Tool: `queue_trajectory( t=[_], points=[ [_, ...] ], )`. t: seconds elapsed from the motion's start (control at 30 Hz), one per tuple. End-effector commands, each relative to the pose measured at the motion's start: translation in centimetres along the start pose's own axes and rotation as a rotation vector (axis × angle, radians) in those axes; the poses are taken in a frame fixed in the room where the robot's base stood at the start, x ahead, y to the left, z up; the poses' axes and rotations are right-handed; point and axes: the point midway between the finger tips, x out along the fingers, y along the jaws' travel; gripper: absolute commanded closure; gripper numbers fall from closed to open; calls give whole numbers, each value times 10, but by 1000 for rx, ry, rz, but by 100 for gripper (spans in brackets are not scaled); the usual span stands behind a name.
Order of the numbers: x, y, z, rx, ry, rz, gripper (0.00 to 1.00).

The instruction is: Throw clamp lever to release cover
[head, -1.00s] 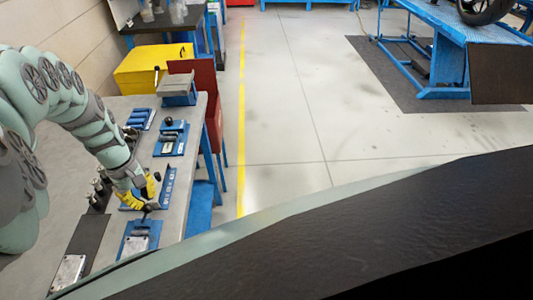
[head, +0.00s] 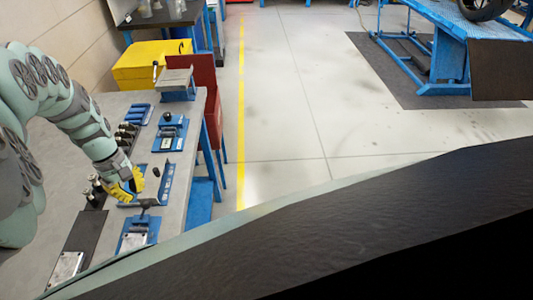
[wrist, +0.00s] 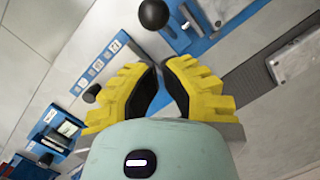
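My gripper (head: 128,186) hangs over the near part of the bench. Its yellow fingers with black pads are open, with a narrow empty gap between the tips in the wrist view (wrist: 160,68). A black ball knob (wrist: 153,14), apparently the clamp lever's end, is just beyond the tips and not between them. It belongs by the blue clamp fixture (wrist: 202,42). In the head view the dark lever (head: 146,209) stands at the far end of this fixture (head: 124,243), which carries a grey metal cover plate (head: 135,241). The clamp's exact position cannot be told.
A blue rail (head: 167,182) with a black knob (head: 156,171) lies beyond the fixture. Dark cylinders (head: 97,184) stand left of my gripper. Another blue fixture (head: 170,134) is farther up. A metal plate (head: 66,266) lies on a dark mat (head: 86,231).

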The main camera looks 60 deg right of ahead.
Motion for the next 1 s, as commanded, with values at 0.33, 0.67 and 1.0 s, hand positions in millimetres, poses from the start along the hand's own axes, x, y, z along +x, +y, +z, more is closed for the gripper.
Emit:
queue_trajectory(
  t=[0.33, 0.67, 1.0],
  points=[
    [-27, -3, -13, 1, -1, -2, 100],
    [-68, 2, -8, 3, 5, -1, 100],
    [-99, 6, -2, 4, -1, 0, 100]
  ],
)
